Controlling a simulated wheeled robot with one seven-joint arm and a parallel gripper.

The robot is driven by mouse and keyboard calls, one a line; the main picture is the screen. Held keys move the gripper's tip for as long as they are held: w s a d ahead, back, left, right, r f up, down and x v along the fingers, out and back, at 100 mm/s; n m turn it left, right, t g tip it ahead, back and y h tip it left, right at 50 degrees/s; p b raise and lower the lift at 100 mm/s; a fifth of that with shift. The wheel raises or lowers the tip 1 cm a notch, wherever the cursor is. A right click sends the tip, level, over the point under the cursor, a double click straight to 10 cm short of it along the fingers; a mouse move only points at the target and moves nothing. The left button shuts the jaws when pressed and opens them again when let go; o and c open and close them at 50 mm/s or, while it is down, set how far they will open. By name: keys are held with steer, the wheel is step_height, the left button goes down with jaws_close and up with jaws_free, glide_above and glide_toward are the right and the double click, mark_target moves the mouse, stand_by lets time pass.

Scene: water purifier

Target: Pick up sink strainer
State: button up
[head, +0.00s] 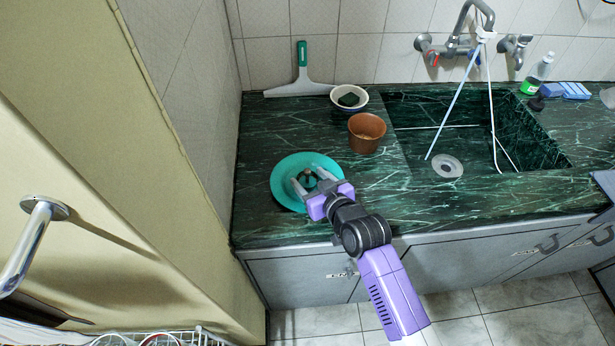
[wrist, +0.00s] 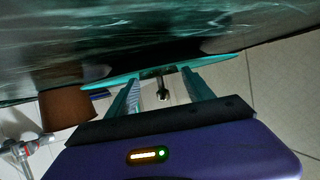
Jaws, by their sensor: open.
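A round teal dish or disc (head: 281,182) lies on the green marble counter, left of the sink. A small dark, metallic knob-like piece (head: 308,172) stands at its middle; I cannot tell whether it is part of the disc. My gripper (head: 309,181) is open over the disc, its fingers on either side of this piece. In the wrist view the teal disc (wrist: 100,84) shows edge-on, with the metallic piece (wrist: 164,91) between the spread fingers, apart from both. A round silver strainer or drain piece (head: 447,166) sits in the sink floor.
A brown pot (head: 366,133) and a white bowl (head: 349,97) with a dark green item stand behind and right of the disc. A squeegee (head: 302,76) leans at the back wall. A wall (head: 180,130) borders the counter's left side. The sink (head: 520,140) lies right.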

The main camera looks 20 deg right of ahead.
mark_target(307, 170)
steer(key=shift+x, duration=0.85)
steer(key=c, duration=1.2)
steer(key=shift+o, duration=0.2)
step_height(307, 170, up, 20)
